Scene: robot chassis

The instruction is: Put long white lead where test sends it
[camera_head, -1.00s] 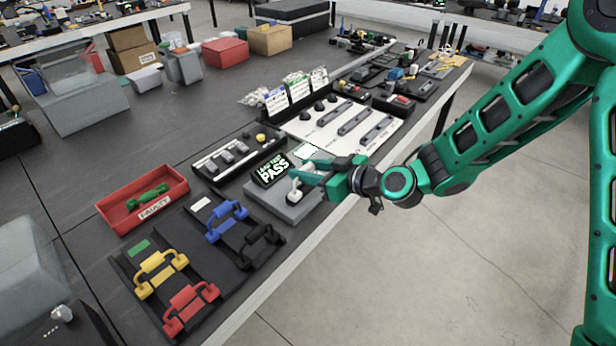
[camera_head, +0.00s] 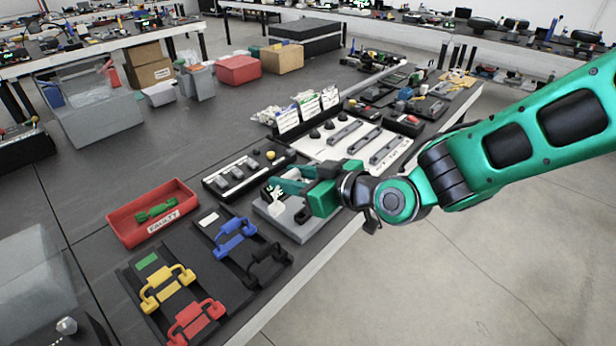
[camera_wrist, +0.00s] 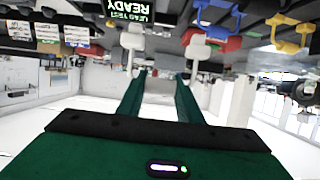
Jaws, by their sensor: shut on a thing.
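The white lead (camera_head: 277,199) is in my gripper (camera_head: 287,187), just above the grey test unit (camera_head: 299,230). In the wrist view, my gripper (camera_wrist: 158,92) is shut on its middle, with white end plugs (camera_wrist: 132,40) on either side. The test unit's screen (camera_wrist: 128,10) reads "LEAD TEST READY" upside down in the wrist view; my gripper hides it in the head view. A red tray (camera_head: 118,232) marked FAULTY holds a green lead (camera_head: 157,210). A black rack (camera_head: 218,262) has an empty-looking place with a white label (camera_head: 208,219).
Blue (camera_head: 235,236) and black (camera_head: 268,264) leads sit in the rack near the white label. Yellow (camera_head: 167,287) and red (camera_head: 195,318) leads sit in the front rack, by a green label (camera_head: 147,262). A black switch panel (camera_head: 243,174) stands behind the tester.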

